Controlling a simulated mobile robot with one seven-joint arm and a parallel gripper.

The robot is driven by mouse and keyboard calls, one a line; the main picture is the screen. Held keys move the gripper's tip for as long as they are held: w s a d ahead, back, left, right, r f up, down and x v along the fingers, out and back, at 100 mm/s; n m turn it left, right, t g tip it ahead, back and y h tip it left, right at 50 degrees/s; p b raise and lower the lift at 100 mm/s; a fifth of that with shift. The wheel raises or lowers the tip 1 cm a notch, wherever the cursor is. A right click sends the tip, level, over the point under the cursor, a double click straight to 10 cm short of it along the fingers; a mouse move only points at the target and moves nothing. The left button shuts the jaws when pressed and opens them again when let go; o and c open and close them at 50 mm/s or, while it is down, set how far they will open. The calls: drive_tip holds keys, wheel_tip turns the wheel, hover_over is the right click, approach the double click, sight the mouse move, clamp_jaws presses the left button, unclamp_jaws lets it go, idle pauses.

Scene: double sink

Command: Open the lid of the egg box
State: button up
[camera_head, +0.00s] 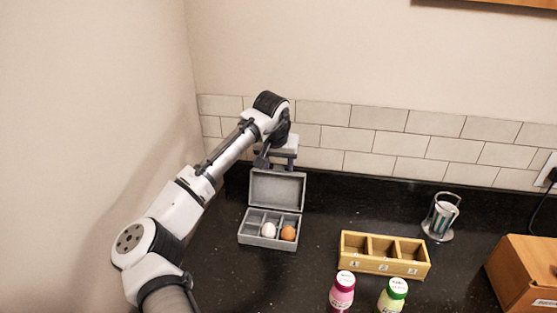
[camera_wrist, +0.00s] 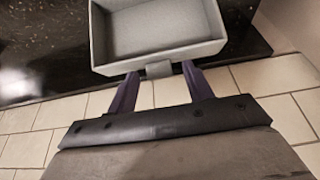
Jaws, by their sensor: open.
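The grey egg box (camera_head: 243,229) stands on the dark counter below the tiled wall. Its lid (camera_head: 277,191) is raised and roughly upright at the back. A white egg (camera_head: 268,230) and a brown egg (camera_head: 288,233) sit in the box's compartments. My gripper (camera_head: 278,164) is behind the raised lid, close to its top edge. In the wrist view, the lid (camera_wrist: 160,33) shows its hollow inside, and its small front tab (camera_wrist: 159,69) lies between the two open fingers of my gripper (camera_wrist: 156,84). I cannot tell whether the fingers touch the lid.
A wooden box with numbered compartments (camera_head: 385,268) stands to the right. The tiled wall (camera_head: 375,140) is close behind my gripper.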

clamp_jaws()
drive_tip(key=shift+s+f+b, duration=0.25)
drive_tip(key=shift+s+b, duration=0.1)
drive_tip(key=shift+b, duration=0.5)
drive_tip(key=shift+s+a+t+b, duration=0.1)
drive_tip(key=shift+s+t+b, duration=0.25)
drive_tip(key=shift+t+b, duration=0.3)
drive_tip(key=shift+s+a+r+t+h+b, duration=0.1)
drive_tip(key=shift+s+r+t+h+b, duration=0.4)
drive_tip(key=shift+b, duration=0.45)
drive_tip(key=shift+s+a+r+t+b, duration=0.15)
drive_tip(key=shift+s+t+b, duration=0.15)
drive_tip(key=shift+s, duration=0.15)
drive_tip(key=shift+r, duration=0.1)
